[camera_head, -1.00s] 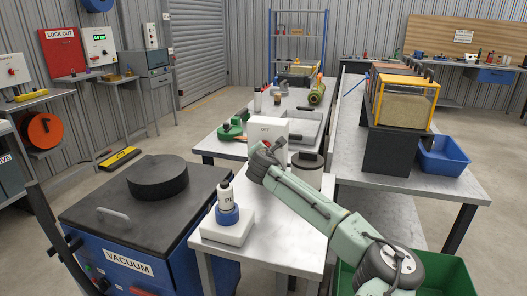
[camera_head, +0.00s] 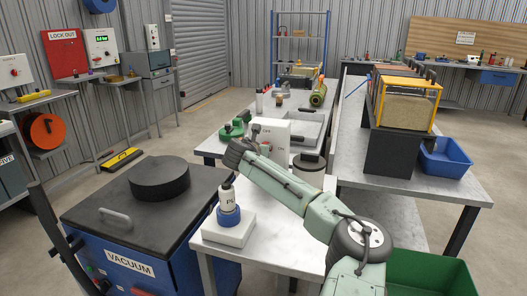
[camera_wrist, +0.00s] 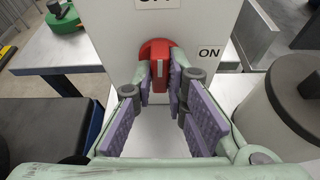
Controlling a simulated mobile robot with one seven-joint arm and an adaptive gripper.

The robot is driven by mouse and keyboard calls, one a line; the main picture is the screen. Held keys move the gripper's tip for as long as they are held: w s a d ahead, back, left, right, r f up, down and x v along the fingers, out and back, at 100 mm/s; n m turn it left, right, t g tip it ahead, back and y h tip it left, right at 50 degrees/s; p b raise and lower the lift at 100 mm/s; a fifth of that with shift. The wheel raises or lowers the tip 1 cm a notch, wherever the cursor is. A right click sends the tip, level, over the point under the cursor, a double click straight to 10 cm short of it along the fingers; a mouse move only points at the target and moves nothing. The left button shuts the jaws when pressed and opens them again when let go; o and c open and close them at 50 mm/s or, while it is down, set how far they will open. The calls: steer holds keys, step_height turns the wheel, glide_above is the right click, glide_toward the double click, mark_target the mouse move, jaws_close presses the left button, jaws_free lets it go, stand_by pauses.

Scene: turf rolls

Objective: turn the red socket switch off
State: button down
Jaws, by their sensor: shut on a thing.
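The red socket switch (camera_wrist: 154,49) is a round red knob with a raised grip bar, on the front of a white box (camera_head: 275,130). In the wrist view, a partly cropped label is above the knob and an ON label (camera_wrist: 209,53) is to its right. The bar looks roughly upright there, in line with the upper label. My gripper (camera_wrist: 160,84) is shut on the bar, a purple-padded finger on each side. In the head view, my wrist hides most of the knob.
A bottle with a blue collar (camera_head: 228,214) stands on a white block at the bench's near left. A dark-lidded pot (camera_head: 309,169) stands right of the box. The black-topped vacuum unit (camera_head: 140,205) is left of the bench. A green object (camera_head: 233,129) lies behind left.

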steer(key=shift+n, duration=0.3)
stand_by(0.4)
steer(key=c, duration=1.6)
jaws_free()
steer(key=v, duration=1.2)
steer(key=shift+a+f, duration=0.1)
steer(key=shift+a, duration=0.05)
